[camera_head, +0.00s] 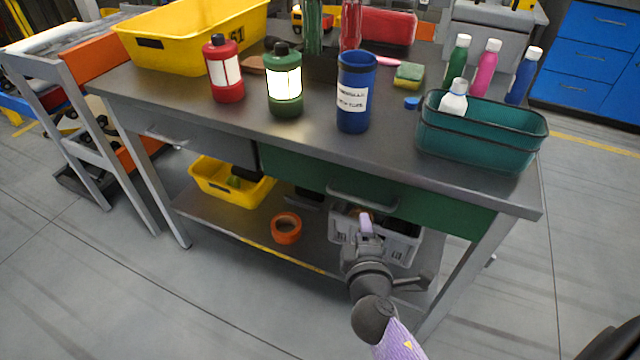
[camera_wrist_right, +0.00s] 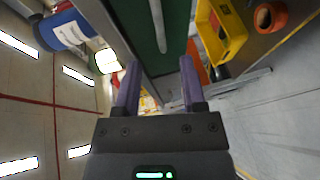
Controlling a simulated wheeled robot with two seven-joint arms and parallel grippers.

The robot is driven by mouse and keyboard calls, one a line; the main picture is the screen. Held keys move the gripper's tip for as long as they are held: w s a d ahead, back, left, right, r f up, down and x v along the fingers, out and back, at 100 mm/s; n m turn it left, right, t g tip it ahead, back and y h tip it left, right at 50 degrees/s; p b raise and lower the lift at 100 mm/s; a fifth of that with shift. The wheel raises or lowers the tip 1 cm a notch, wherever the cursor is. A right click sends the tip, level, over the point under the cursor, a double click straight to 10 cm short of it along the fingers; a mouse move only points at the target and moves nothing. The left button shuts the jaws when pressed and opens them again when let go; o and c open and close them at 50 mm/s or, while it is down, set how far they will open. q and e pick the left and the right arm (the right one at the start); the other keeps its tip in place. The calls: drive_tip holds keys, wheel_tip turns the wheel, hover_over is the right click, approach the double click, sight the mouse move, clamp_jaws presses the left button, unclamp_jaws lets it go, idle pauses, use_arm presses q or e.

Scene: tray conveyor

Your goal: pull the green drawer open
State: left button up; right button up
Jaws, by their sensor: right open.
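The green drawer (camera_head: 292,174) sits under the right half of the grey workbench and looks shut, with its front flush with the bench. Its grey bar handle (camera_head: 362,196) runs across the front. My right gripper (camera_head: 366,222) is just in front of and slightly below the handle in the head view. In the right wrist view the two purple fingers (camera_wrist_right: 158,90) are apart with nothing between them, and the green drawer front (camera_wrist_right: 138,32) and its handle (camera_wrist_right: 158,25) lie beyond the fingertips. My left gripper is not in view.
A yellow bin (camera_head: 205,184), an orange tape roll (camera_head: 286,228) and a grey crate (camera_head: 400,250) are on the lower shelf.

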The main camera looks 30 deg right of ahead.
sight(359, 200)
drive_tip(key=b+x, duration=0.2)
drive_tip(key=x, duration=0.7)
drive_tip(key=shift+d, duration=0.15)
drive_tip(key=shift+w+d, duration=0.1)
drive_tip(key=shift+w, duration=0.1)
drive_tip(key=c, duration=0.7)
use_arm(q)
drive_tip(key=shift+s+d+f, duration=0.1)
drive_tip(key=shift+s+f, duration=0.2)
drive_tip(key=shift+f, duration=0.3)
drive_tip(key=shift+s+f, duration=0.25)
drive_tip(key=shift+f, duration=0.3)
use_arm(e)
clamp_jaws()
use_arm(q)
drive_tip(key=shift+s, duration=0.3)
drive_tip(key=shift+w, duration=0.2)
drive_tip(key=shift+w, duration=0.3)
